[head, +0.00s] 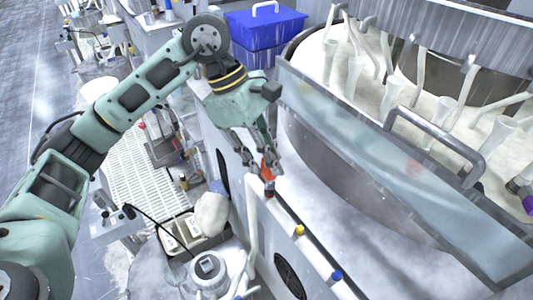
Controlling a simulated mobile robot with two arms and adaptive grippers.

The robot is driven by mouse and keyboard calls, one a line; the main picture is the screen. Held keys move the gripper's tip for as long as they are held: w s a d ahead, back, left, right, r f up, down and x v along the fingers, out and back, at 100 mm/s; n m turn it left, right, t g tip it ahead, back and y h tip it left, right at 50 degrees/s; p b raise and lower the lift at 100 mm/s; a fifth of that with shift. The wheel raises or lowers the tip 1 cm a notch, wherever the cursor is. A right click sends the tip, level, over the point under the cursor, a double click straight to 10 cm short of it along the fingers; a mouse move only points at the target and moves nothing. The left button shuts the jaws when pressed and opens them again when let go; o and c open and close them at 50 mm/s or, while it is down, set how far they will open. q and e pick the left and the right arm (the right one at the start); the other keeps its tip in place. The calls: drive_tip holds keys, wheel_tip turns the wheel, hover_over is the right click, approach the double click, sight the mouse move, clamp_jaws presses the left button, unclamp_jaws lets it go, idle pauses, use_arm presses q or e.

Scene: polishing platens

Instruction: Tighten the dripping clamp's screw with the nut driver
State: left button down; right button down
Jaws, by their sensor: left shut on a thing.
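My left gripper (262,172) is in the middle of the head view, pointing down at the edge of the polishing machine. It is shut on a small orange-red handled tool (267,171), which looks like the nut driver. The tool points down, and its dark lower end is close to a small red part on the machine's ledge. I cannot tell whether they touch. A yellow part (299,230) and a blue part (335,275) sit further along the same ledge. No drip shows, and the clamp's screw is too small to make out. My right gripper is not in view.
The polishing machine (400,175) with a clear guard and metal handle (435,140) fills the right. A blue bin (264,35) stands behind my left arm. A tray (196,243) with a pale cloth and a round container (208,270) are at the lower middle.

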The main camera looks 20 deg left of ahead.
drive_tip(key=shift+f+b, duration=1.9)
drive_tip(key=shift+b, duration=0.05)
idle(4.3)
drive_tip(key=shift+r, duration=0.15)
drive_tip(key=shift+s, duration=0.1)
idle(0.5)
